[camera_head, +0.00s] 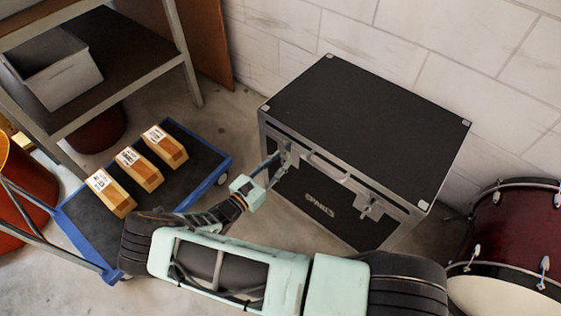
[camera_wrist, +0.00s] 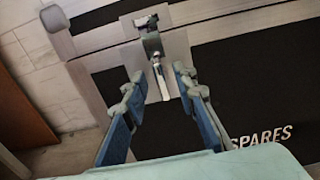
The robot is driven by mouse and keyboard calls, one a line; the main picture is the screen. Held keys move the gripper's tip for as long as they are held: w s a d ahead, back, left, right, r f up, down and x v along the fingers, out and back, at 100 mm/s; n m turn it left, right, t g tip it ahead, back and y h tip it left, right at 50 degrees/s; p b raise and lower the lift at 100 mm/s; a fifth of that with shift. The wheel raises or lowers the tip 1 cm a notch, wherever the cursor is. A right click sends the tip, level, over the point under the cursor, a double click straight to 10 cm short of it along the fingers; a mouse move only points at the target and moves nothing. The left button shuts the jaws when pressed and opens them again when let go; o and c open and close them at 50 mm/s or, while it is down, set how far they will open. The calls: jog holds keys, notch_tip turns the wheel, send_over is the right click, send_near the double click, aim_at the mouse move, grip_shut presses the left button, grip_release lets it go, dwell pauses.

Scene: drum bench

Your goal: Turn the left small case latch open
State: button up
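The black case (camera_head: 350,110) with silver edges stands against the wall, its lid closed and its front marked SPARES. The left small latch (camera_head: 286,158) is a metal fitting at the left of the case front. In the wrist view the left latch (camera_wrist: 154,48) has a narrow pale lever (camera_wrist: 162,82) pointing down between my fingertips. My gripper (camera_head: 275,169) is at this latch, and it also shows in the wrist view (camera_wrist: 160,88). Its fingers are apart, one on each side of the lever. I cannot tell whether either finger touches it.
The right latch (camera_head: 371,209) and a handle (camera_head: 328,166) are on the case front. A red drum (camera_head: 520,232) stands close on the right.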

jog(key=shift+w+d, duration=0.25)
jog(key=shift+w, duration=0.1)
jog(key=shift+c, duration=0.4)
grip_shut()
